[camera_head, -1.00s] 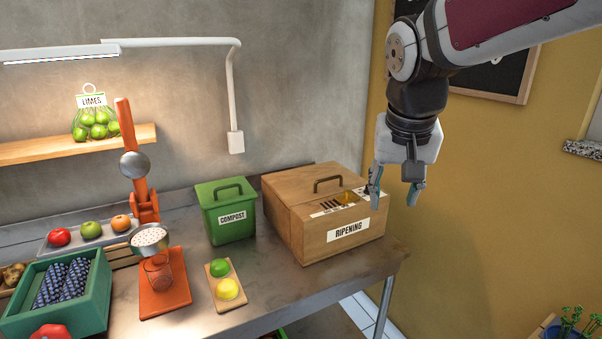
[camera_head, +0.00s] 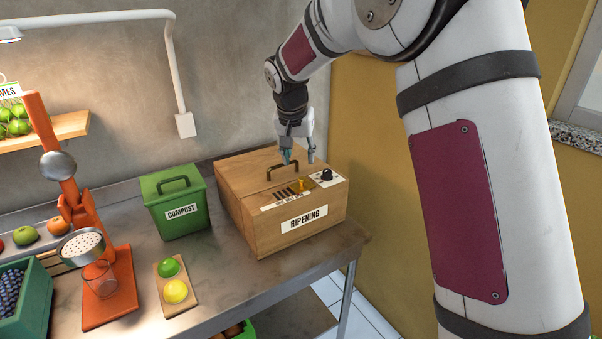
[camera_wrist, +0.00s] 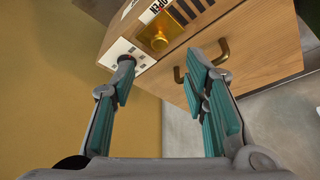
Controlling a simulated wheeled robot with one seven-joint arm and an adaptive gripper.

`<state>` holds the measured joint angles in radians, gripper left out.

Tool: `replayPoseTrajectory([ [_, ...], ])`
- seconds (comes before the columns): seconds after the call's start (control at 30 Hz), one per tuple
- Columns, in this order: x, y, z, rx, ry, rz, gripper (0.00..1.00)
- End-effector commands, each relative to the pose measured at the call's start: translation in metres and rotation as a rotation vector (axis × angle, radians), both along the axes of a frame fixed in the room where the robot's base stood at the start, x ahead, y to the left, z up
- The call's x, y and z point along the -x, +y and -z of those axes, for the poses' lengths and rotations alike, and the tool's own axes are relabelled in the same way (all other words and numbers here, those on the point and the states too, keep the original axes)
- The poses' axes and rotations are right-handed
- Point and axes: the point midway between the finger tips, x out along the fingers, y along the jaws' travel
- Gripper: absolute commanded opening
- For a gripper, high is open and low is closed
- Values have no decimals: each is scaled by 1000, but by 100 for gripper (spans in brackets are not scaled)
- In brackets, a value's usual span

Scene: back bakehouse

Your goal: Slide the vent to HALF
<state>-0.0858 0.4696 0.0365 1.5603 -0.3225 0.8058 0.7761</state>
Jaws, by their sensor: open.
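The wooden RIPENING box (camera_head: 262,219) stands at the right end of the steel bench. The vent on its top front strip has a yellow slider with a knob (camera_head: 303,185), which also shows in the wrist view (camera_wrist: 158,40). Several dark slots (camera_head: 284,193) show uncovered to the slider's left in the head view. An OPEN label (camera_wrist: 152,11) sits beside the slider in the wrist view; I cannot read a HALF mark. My gripper (camera_head: 298,158) is open and empty above the box, fingers pointing down. In the wrist view the knob lies beyond and between the fingertips (camera_wrist: 160,58), apart from both.
A dark round dial (camera_head: 325,175) stands right of the vent. The lid's arched handle (camera_head: 284,165) is close to my gripper. A green COMPOST bin (camera_head: 176,211) stands left of the box.

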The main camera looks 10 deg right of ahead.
Motion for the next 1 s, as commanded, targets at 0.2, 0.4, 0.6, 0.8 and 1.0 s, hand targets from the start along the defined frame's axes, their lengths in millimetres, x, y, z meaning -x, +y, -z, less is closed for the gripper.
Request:
replayPoseTrajectory([
  [0.2,-13,-8,40,0,4,1,41],
  [0.4,-24,-13,67,0,1,-1,41],
  [0.6,-29,-15,80,-1,0,0,41],
  [0.8,-30,-15,82,-1,0,0,41],
  [1.0,-30,-15,81,-1,0,0,18],
])
